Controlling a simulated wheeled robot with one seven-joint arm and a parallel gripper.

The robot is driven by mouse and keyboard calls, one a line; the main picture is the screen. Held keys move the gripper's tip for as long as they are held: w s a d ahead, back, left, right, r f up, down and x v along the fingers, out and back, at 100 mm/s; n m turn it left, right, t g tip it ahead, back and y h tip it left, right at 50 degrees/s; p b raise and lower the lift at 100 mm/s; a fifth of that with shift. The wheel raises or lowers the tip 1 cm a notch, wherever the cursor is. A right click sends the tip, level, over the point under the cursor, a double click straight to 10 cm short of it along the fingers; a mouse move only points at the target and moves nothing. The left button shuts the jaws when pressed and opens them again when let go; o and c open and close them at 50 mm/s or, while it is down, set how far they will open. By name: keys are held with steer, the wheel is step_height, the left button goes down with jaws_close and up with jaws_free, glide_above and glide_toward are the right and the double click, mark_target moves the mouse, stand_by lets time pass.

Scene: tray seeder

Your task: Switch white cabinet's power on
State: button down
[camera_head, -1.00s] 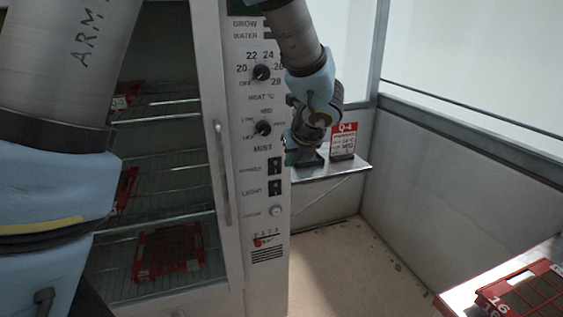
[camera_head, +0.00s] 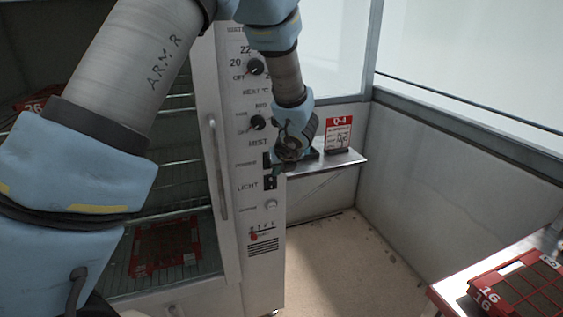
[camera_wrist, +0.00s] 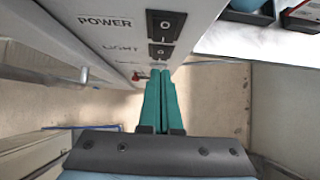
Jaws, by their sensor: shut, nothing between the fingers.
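The white cabinet (camera_head: 232,270) stands at left centre with a control panel on its front right. Its black power rocker switch (camera_wrist: 165,25) has the POWER label to its left in the wrist view. In the head view the arm's end partly covers that switch. The light switch (camera_head: 270,183) is just below; it also shows in the wrist view (camera_wrist: 160,51). My gripper (camera_wrist: 160,72) has its teal fingers together and empty, their tips just below and beside the light switch in the wrist view. I cannot tell contact or the power rocker's position.
Heat and mist knobs (camera_head: 256,67) sit above the switches, with a small round button (camera_head: 271,204) below. A metal shelf (camera_head: 335,161) with a red sign (camera_head: 339,134) is right of the panel. A red tray (camera_head: 520,295) lies at lower right. The floor between is clear.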

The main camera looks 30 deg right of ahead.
steer(key=w, duration=0.2)
steer(key=w+p, duration=0.1)
steer(key=shift+w+d, duration=0.2)
steer(key=shift+w, duration=0.15)
steer(key=shift+f, duration=0.15)
steer(key=shift+w+f, duration=0.15)
steer(key=shift+w, duration=0.05)
steer(key=shift+r, duration=0.2)
